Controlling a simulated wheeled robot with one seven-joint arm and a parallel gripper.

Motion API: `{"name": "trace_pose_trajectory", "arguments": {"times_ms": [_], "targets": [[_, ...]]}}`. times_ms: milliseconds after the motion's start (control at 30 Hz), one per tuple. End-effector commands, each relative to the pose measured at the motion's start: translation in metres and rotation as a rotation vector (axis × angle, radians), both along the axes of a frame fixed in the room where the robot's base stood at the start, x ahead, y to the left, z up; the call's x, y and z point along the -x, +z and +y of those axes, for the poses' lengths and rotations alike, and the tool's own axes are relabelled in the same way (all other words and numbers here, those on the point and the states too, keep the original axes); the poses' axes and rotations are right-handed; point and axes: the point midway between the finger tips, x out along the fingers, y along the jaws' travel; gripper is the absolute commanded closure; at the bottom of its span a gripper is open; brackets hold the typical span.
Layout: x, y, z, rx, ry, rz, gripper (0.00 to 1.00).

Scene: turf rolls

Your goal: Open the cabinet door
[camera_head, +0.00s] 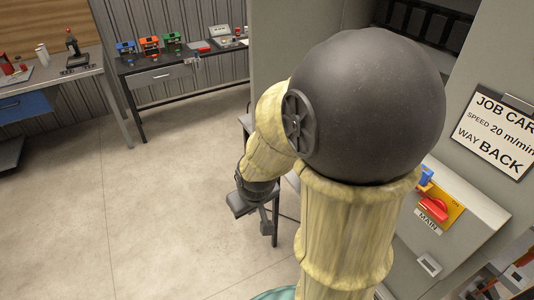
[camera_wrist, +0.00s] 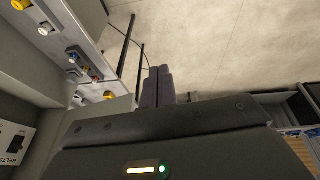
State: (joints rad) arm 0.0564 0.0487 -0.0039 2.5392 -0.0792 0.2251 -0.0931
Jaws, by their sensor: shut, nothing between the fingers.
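A grey cabinet front (camera_head: 470,215) stands at the right in the head view. It carries a red rotary switch (camera_head: 433,208) on a yellow plate above a "MAIN" label, and a pale recessed pull (camera_head: 428,265) lower down. The front looks closed, though my arm hides its left part. My gripper (camera_head: 266,227) hangs left of the cabinet, apart from the pull, pointing down. In the wrist view its two dark fingers (camera_wrist: 157,85) are together with nothing between them. I cannot make out the pull in the wrist view.
A workbench (camera_head: 180,68) with blue, orange and green devices stands at the back; another bench (camera_head: 50,80) is at the far left. A job card (camera_head: 498,130) hangs at the right. A panel with coloured knobs (camera_wrist: 75,55) is close in the wrist view. Open floor (camera_head: 170,200) lies left.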

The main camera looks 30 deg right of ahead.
Motion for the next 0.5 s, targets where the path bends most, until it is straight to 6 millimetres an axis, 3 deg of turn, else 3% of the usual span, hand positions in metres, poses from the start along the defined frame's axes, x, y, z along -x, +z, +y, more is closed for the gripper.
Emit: {"name": "trace_pose_trajectory", "arguments": {"times_ms": [300,500], "targets": [[-0.101,-0.038,-0.093,0.312,0.434,-0.335,1.00],[-0.140,-0.055,-0.139,0.529,0.730,-0.554,1.00]]}}
